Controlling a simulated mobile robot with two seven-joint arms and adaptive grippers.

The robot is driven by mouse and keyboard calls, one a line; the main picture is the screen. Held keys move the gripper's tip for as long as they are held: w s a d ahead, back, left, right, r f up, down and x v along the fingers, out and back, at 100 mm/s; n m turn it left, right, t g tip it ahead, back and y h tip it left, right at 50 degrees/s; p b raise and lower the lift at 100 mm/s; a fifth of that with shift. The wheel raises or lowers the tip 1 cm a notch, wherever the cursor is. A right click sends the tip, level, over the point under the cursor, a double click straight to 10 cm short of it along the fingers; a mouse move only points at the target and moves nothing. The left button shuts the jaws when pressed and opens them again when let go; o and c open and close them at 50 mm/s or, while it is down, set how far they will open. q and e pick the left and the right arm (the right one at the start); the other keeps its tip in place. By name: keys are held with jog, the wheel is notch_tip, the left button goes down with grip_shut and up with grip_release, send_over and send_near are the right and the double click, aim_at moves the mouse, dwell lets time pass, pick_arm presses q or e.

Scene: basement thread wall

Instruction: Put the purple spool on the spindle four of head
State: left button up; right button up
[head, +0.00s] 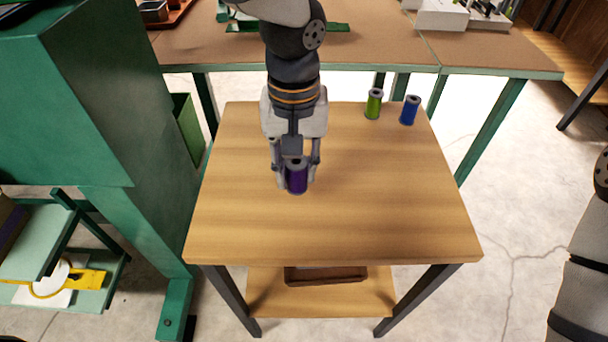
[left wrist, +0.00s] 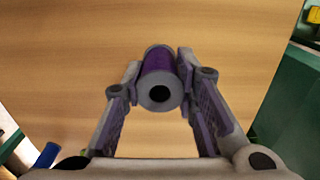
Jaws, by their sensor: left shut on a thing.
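The purple spool (head: 297,178) is between the fingers of my left gripper (head: 296,172), over the small wooden table. My left gripper is shut on it. In the left wrist view the purple spool (left wrist: 160,78) shows its grey end with a dark hole, with a finger of my left gripper (left wrist: 158,85) on each side. I cannot tell whether the spool touches the tabletop. No spindle head is clearly identifiable in these views. My right arm shows only at the right edge of the head view; its gripper is out of view.
A green spool (head: 374,104) and a blue spool (head: 409,110) stand at the back right of the wooden table (head: 400,220). The table's front and right are clear. A green machine (head: 90,90) stands at left. A brown-topped bench (head: 390,45) lies behind, with a white block (head: 442,15) on it.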

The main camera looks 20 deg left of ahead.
aim_at(302, 181)
pick_arm(q)
jog(key=shift+w+d+f, duration=0.2)
jog(key=shift+w+f, duration=0.05)
jog(key=shift+f, duration=0.15)
jog(key=f, duration=0.3)
jog(key=shift+w+d+f+b, duration=0.1)
jog(key=shift+w+f+b, duration=0.15)
jog(key=shift+b, duration=0.05)
jog(key=shift+r, duration=0.15)
pick_arm(e)
jog(key=shift+s+f, duration=0.4)
pick_arm(q)
jog(key=o, duration=0.9)
jog(key=shift+f, duration=0.2)
notch_tip(302, 181, up, 12)
jog(key=shift+r+p, duration=0.25)
jog(key=shift+p, duration=0.4)
pick_arm(e)
jog(key=shift+w+r, duration=0.75)
jog(key=shift+w, duration=0.1)
